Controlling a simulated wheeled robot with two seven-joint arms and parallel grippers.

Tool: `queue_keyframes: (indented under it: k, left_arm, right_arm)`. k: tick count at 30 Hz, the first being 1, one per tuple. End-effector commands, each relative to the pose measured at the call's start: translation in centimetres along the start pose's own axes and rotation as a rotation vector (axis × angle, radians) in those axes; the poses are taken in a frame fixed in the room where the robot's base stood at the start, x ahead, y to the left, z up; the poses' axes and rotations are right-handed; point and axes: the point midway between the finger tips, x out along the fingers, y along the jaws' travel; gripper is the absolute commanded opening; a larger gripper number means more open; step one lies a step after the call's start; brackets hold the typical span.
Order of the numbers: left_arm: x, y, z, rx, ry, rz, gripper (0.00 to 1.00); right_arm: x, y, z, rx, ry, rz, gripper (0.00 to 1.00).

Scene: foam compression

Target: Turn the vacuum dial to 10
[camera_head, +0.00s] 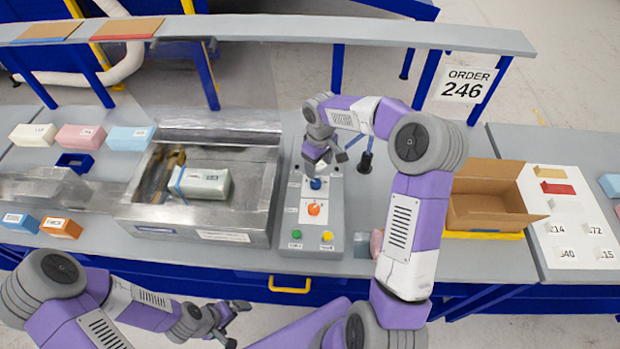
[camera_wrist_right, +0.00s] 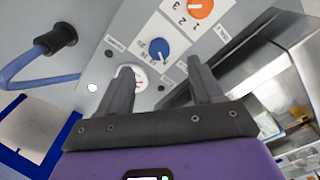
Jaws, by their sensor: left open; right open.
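The control panel (camera_head: 333,225) stands right of the metal chamber. It carries a blue dial (camera_head: 316,184) and, below it, an orange dial (camera_head: 314,209). In the right wrist view the blue dial (camera_wrist_right: 159,48) has small numbers beside it, and the orange dial (camera_wrist_right: 200,8) has 1, 2 and 3. I cannot read which dial is labelled vacuum. My right gripper (camera_head: 326,162) is open above the panel's upper part, close to the blue dial. Its open fingers (camera_wrist_right: 161,72) show no grip on anything. My left gripper (camera_head: 236,324) is open and empty, low in front of the table.
A round gauge (camera_wrist_right: 138,78) sits by the blue dial, partly behind a finger. The metal chamber (camera_head: 262,190) holds a wrapped block (camera_head: 203,184). Green (camera_head: 296,234) and yellow (camera_head: 327,236) buttons are at the panel's front. An open carton (camera_head: 487,203) stands at the right.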

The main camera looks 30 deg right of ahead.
Motion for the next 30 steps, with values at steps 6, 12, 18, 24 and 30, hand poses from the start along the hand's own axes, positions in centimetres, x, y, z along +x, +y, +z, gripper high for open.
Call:
queue_keyframes:
  k: [6,12,18,24,30]
  left_arm:
    - [2.4,-0.9,-0.2,0.0,0.001,0.0,1.0]
    - [2.2,-0.8,-0.1,0.0,0.001,0.0,1.0]
    - [2.2,-0.8,-0.1,0.0,0.001,0.0,1.0]
    - [2.2,-0.8,-0.2,0.0,0.001,0.0,1.0]
    - [2.2,-0.8,-0.1,0.0,0.001,0.0,1.0]
  right_arm:
    - [2.7,0.0,0.0,0.0,0.0,-0.001,0.66]
    - [4.7,0.0,0.0,0.001,-0.002,-0.003,0.66]
    - [7.9,-0.1,0.0,-0.001,-0.002,-0.004,0.66]
    - [9.8,-0.1,0.0,0.0,0.0,-0.002,0.66]
    - [10.1,0.0,-0.1,0.0,0.001,0.0,0.66]
